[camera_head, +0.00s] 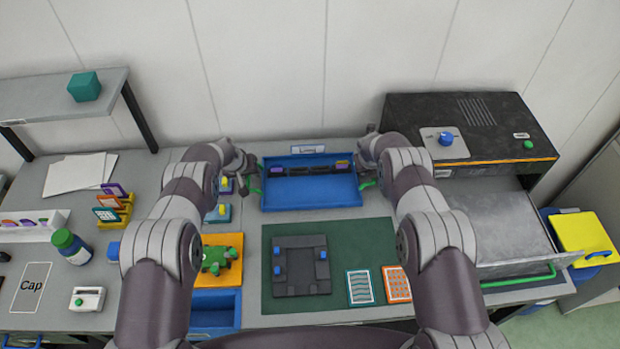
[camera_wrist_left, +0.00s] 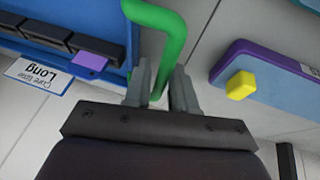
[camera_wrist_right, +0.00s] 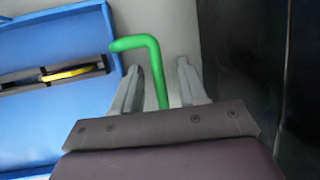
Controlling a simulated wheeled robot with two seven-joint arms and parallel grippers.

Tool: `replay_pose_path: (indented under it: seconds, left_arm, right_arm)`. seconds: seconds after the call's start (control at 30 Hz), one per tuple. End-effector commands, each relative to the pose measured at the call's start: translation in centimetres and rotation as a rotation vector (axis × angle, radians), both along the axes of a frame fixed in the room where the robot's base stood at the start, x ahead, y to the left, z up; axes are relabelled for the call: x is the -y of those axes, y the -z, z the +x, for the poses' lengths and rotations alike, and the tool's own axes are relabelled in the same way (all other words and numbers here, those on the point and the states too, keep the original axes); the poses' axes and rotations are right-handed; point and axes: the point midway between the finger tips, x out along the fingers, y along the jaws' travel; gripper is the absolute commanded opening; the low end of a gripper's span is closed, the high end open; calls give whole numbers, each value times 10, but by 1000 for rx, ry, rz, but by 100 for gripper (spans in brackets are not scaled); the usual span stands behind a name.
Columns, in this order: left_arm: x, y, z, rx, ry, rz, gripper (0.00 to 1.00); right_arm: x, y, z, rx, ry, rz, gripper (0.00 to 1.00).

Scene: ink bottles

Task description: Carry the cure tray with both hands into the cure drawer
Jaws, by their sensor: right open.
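The blue cure tray (camera_head: 310,198) stands at the back middle of the table, with a green handle on each side and a dark row of pieces inside. My left gripper (camera_head: 252,172) is at its left handle; in the left wrist view the fingers are close around the green handle (camera_wrist_left: 168,45). My right gripper (camera_head: 366,166) is at the right side; in the right wrist view its fingers are open, with the green handle (camera_wrist_right: 152,65) between them, nearer the left finger. The grey cure drawer (camera_head: 510,228) is pulled out below the black oven (camera_head: 470,125), green handle in front.
A "Long" label (camera_head: 307,149) stands behind the tray. A green mat (camera_head: 375,240) with a dark fixture (camera_head: 300,265) lies in front of it. A yellow-lidded bin (camera_head: 585,235) is at the far right.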

Motion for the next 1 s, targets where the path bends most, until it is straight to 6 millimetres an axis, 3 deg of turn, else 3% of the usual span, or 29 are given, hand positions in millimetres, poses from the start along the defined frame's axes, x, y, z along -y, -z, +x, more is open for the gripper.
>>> replay_pose_path:
  seconds: [0.1, 0.13, 0.2, 0.23, 0.27, 0.63, 1.0]
  left_arm:
    - [0, 0, 0, 0, 0, 0, 25]
    - [0, 0, 0, 0, 0, 0, 19]
    - [0, 0, 0, 0, 0, 0, 0]
    - [0, 0, 0, 0, 0, 0, 0]
    - [0, 0, 0, 0, 0, 0, 0]
    - [0, -5, 1, 3, -1, 0, 0]
    - [0, -54, 1, 2, 0, 0, 0]
  right_arm:
    - [0, 0, 0, 0, 0, 0, 42]
    - [0, 0, 0, 0, 0, 0, 36]
    - [0, 0, 0, -1, 0, 0, 13]
    - [0, 0, 0, -1, 0, 0, 3]
    - [0, 0, 0, -1, 0, 0, 0]
    - [0, -4, 0, 1, 0, 0, 0]
    - [0, -53, 0, 1, 0, 0, 0]
